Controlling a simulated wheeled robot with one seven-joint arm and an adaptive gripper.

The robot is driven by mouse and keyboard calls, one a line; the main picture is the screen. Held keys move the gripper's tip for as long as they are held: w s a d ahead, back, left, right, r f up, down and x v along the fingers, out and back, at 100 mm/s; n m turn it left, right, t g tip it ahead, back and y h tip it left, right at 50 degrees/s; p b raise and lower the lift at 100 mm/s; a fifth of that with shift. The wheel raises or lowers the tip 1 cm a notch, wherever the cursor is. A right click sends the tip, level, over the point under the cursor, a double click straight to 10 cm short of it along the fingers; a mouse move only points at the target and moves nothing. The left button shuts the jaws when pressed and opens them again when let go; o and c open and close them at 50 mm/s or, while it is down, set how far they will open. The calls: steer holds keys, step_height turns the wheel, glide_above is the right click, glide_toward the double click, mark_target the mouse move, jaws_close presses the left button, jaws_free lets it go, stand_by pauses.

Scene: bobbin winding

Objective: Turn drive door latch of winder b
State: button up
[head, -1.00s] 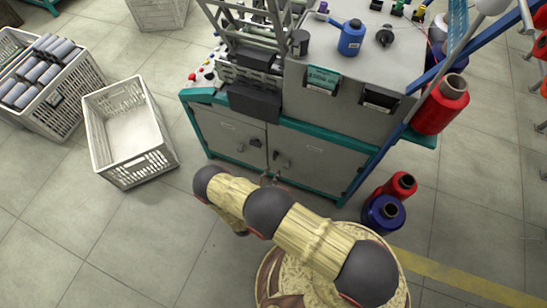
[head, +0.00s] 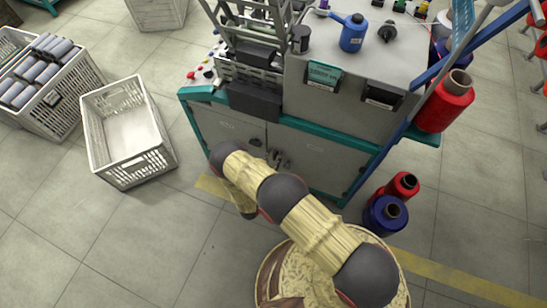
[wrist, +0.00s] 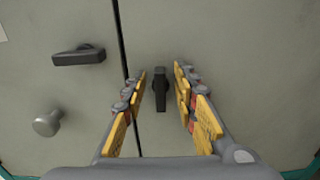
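The grey winder cabinet (head: 318,160) has two doors with a seam between them. In the wrist view, a black latch (wrist: 160,88) on the right door stands upright, just right of the seam. My gripper (wrist: 163,82) is open, with one finger on each side of this latch; gaps show on both sides, and no contact is visible. On the left door are a second black latch (wrist: 78,57), lying level, and a round grey knob (wrist: 47,123). In the head view my gripper is small and partly hidden by my arm at the door seam. No winder letter is readable.
A white crate (head: 88,135) stands empty on the floor to the left. A red spool (head: 404,184) and a blue spool (head: 377,216) stand by the cabinet's right foot. A blue bottle (head: 353,35) stands on top. Floor before the left door is open.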

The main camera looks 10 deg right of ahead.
jaws_close()
stand_by(0.6)
